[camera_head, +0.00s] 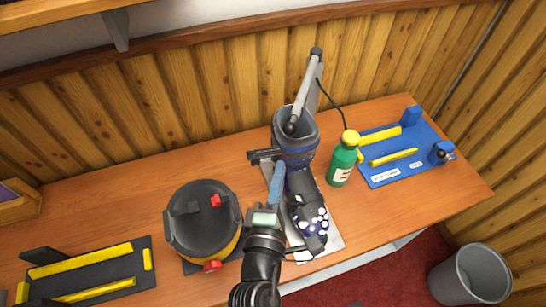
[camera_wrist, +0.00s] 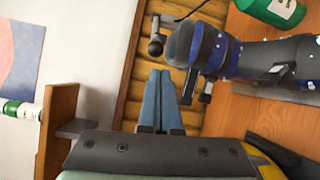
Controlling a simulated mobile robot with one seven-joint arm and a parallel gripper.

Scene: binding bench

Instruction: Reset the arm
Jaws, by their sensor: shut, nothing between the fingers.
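My gripper (camera_head: 277,172) is at the middle of the bench, just left of a dark boot-like thing (camera_head: 300,140) and partly overlapping it in the head view. Its two blue-grey fingers lie together with nothing between them; they also show in the wrist view (camera_wrist: 160,78). The boot-like thing has blue bands and a white-dotted toe, and stands on a pale plate (camera_head: 329,242). It also shows at the right of the wrist view (camera_wrist: 235,60). I cannot tell whether my gripper touches it.
A black lidded pot (camera_head: 190,240) stands left of my arm. A green bottle (camera_head: 342,170) and a blue board (camera_head: 428,150) with yellow bars are at the right. A black board (camera_head: 95,272) is at lower left. A bin (camera_head: 470,277) stands on the floor. The bench's back left is clear.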

